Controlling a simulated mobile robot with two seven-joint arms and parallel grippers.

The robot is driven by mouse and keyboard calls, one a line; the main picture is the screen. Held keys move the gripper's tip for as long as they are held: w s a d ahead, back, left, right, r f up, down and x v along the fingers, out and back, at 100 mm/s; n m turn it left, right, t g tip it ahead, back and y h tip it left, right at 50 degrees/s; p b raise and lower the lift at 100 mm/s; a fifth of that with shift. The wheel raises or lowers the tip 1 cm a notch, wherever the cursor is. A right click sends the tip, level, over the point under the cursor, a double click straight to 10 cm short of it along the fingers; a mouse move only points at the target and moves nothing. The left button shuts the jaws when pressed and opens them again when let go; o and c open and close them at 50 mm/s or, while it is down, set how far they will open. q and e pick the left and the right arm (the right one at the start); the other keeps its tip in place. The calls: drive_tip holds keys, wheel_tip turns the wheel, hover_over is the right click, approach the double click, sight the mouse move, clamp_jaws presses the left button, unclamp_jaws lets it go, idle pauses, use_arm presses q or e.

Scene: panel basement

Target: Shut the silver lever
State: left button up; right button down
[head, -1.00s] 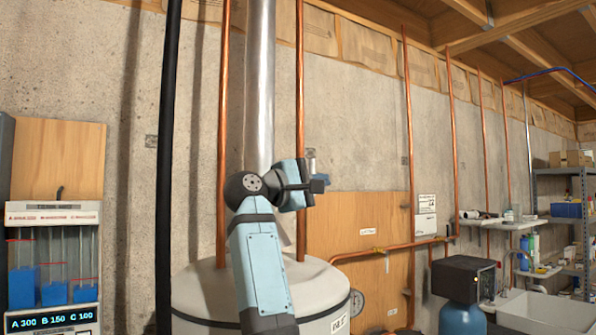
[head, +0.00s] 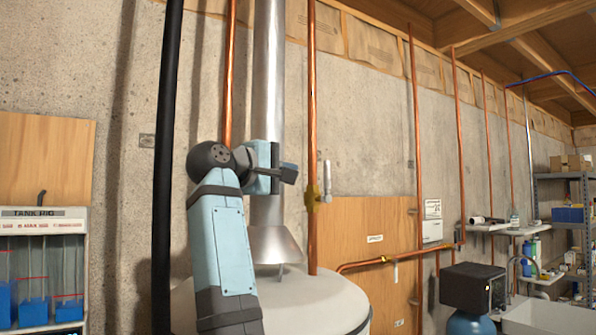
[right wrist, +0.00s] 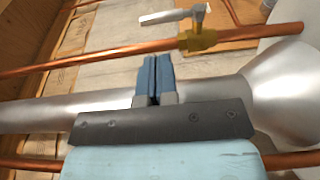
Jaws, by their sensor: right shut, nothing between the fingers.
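The silver lever (head: 327,176) sits on a brass valve (head: 314,199) on a vertical copper pipe (head: 312,110). It stands upright beside the pipe, roughly parallel to it. In the right wrist view the lever (right wrist: 172,16) and brass valve (right wrist: 198,39) are beyond the fingertips, near the top of the picture. My right gripper (head: 289,173) is shut and empty, left of the valve in the head view and apart from it. Its closed blue fingers show in the right wrist view (right wrist: 154,60). My left gripper is not in view.
A silver flue (head: 268,80) rises from the white tank (head: 310,300) close to my gripper. Another copper pipe (head: 229,80) and a black pipe (head: 168,150) stand left. A wooden panel (head: 370,240) is behind, with a horizontal copper pipe (head: 365,263) in front.

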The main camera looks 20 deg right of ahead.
sight(325, 173)
drive_tip(key=p+x, duration=0.2)
drive_tip(key=x, duration=0.5)
drive_tip(key=shift+d+r, duration=0.15)
drive_tip(key=shift+d, duration=0.1)
drive_tip(key=shift+w+d, duration=0.15)
drive_tip(key=shift+d, duration=0.4)
drive_tip(key=shift+d, duration=0.15)
